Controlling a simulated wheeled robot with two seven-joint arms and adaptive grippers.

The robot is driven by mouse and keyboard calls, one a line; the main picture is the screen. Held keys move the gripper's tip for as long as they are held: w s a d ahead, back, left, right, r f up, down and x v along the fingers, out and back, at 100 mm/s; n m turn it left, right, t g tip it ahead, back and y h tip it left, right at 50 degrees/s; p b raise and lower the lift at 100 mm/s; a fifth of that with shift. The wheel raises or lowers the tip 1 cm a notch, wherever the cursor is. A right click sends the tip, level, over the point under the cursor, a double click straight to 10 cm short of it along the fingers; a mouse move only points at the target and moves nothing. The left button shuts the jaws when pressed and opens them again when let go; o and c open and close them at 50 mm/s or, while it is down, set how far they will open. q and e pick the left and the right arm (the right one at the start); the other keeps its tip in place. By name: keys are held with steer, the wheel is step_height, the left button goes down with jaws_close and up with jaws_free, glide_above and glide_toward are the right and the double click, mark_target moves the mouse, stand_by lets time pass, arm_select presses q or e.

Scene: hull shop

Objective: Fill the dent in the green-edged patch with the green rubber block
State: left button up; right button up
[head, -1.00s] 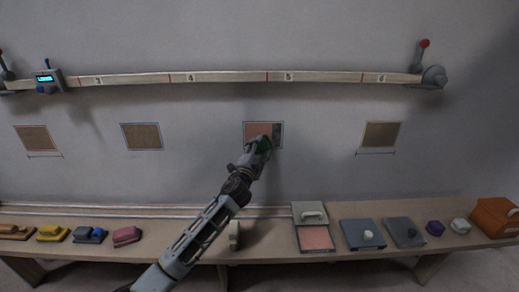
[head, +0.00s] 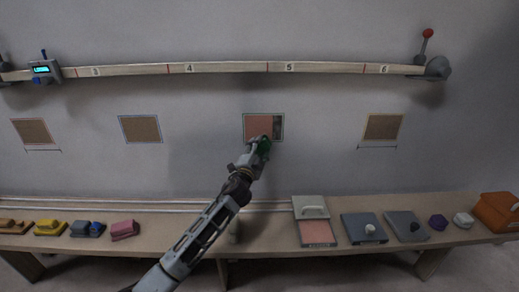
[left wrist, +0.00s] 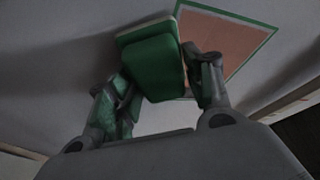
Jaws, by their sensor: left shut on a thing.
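The green-edged patch (head: 258,124) is on the wall in the middle of the head view. Most of its face is pinkish, with a darker strip at its right side. It also shows at the upper right of the left wrist view (left wrist: 228,42). My left gripper (head: 262,146) is at the patch's lower edge, shut on the green rubber block (left wrist: 155,65). The block is between the fingers in the left wrist view, beside the patch's edge. I cannot tell whether it touches the wall. My right gripper is not in view.
Three other patches hang on the wall: a pink-edged one (head: 33,132), a blue-edged one (head: 141,129) and a yellow-edged one (head: 382,127). A numbered rail (head: 225,68) runs above. The bench (head: 270,232) below holds several blocks, a pink tray (head: 317,232) and an orange box (head: 497,212).

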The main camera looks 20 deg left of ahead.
mark_target(267, 148)
arm_select(q)
steer(key=shift+s, duration=0.25)
steer(key=shift+c, duration=0.2)
steer(key=shift+s+d, duration=0.15)
steer(key=shift+s, duration=0.15)
steer(key=shift+d, duration=0.15)
stand_by(0.3)
steer(key=shift+w+d, duration=0.2)
steer(key=shift+d, duration=0.5)
steer(key=shift+w+d, duration=0.2)
steer(key=shift+d, duration=0.45)
steer(key=shift+w+a, duration=0.15)
steer(key=shift+w, duration=0.4)
steer(key=shift+r, duration=0.1)
steer(key=shift+r+p, duration=1.3)
steer(key=shift+r, duration=0.3)
